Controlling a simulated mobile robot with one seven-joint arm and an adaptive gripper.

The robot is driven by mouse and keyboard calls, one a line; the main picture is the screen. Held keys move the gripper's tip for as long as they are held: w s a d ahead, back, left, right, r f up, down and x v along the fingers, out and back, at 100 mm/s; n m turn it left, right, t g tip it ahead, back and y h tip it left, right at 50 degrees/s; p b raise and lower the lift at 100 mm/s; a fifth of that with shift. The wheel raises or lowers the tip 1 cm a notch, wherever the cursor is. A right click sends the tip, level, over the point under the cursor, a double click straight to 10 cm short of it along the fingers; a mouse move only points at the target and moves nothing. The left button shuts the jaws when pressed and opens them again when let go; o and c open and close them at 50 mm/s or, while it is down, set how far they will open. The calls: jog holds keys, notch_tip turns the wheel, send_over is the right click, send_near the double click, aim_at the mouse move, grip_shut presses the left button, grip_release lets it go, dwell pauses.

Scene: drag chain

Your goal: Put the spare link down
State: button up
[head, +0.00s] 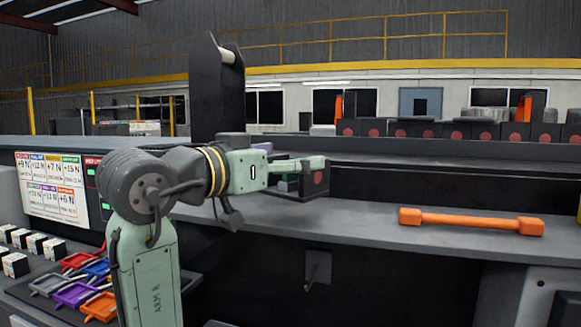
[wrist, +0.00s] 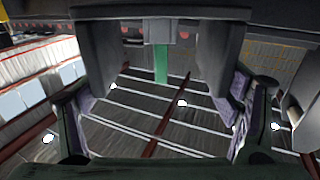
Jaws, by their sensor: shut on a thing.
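The spare link appears to be a dark block with a red round mark (head: 318,178), at the end of my arm in the head view. My gripper (head: 290,178) is shut on it, and the link is at or just above the long grey ledge (head: 395,232). I cannot tell whether it touches the ledge. In the wrist view the link's dark side walls (wrist: 222,55) stand between my gripper's purple-padded fingers (wrist: 160,118). A green strip (wrist: 161,63) shows between the walls.
An orange bar with block ends (head: 470,221) lies on the ledge at right. A row of dark links with red marks (head: 430,129) runs behind. A tall black upright (head: 217,90) stands behind my arm. Coloured frames (head: 75,295) lie lower left. The ledge between my gripper and the bar is clear.

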aim_at(290, 181)
jog(key=shift+w+d, duration=0.2)
jog(key=shift+w, duration=0.65)
notch_tip(290, 181, down, 3)
jog(key=shift+r+p, duration=0.2)
jog(key=shift+p, duration=0.5)
jog(key=shift+f, duration=0.55)
jog(key=shift+f, duration=0.2)
jog(key=o, duration=1.1)
